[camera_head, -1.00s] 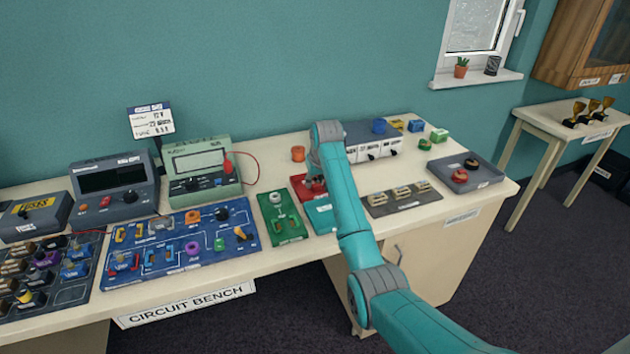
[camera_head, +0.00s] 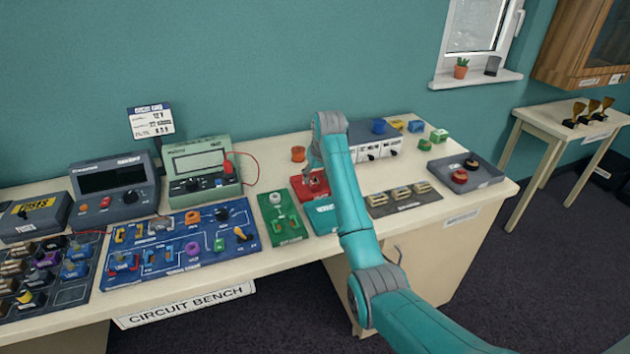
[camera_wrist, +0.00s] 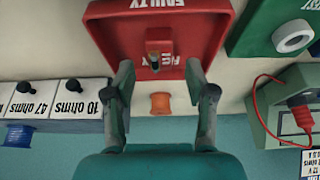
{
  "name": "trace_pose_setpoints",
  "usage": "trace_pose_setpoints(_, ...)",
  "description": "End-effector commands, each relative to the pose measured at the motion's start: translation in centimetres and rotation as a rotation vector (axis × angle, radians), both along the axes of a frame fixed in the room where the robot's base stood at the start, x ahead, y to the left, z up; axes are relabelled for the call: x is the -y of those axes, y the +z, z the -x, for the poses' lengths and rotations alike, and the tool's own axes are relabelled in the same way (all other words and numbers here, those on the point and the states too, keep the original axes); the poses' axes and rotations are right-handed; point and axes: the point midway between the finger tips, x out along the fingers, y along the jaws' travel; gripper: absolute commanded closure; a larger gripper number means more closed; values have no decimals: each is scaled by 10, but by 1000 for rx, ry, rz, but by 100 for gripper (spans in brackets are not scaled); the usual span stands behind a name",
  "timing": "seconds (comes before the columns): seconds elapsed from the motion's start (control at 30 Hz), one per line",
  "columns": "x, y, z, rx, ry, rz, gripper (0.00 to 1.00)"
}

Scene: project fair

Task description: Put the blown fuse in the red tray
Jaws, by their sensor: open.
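The red tray (camera_head: 298,188) lies on the bench behind the teal tray, partly covered by my arm in the head view. In the wrist view the red tray (camera_wrist: 205,22) fills the top middle and bears the word FAULTY. A small fuse-like piece (camera_wrist: 154,48), brownish with a dark end, is inside the red tray; I cannot tell whether it stands or lies. My gripper (camera_wrist: 158,76) is open, one finger on each side of the piece's line, with clear gaps and nothing held. In the head view my gripper is mostly hidden behind my arm.
An orange spool (camera_wrist: 160,103) stands beyond the red tray. A grey box (camera_head: 367,150) with labelled fronts stands behind.

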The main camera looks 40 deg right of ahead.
Motion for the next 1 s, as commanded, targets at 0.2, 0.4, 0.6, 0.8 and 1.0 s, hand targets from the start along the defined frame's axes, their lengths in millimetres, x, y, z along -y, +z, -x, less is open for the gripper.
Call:
trace_pose_setpoints(0.2,-4,43,16,4,0,1,45)
trace_pose_setpoints(0.4,-8,69,27,2,-1,0,45)
trace_pose_setpoints(0.6,-9,79,32,0,0,0,45)
trace_pose_setpoints(0.8,-9,80,32,0,0,0,45)
trace_pose_setpoints(1.0,-9,80,32,0,0,0,45)
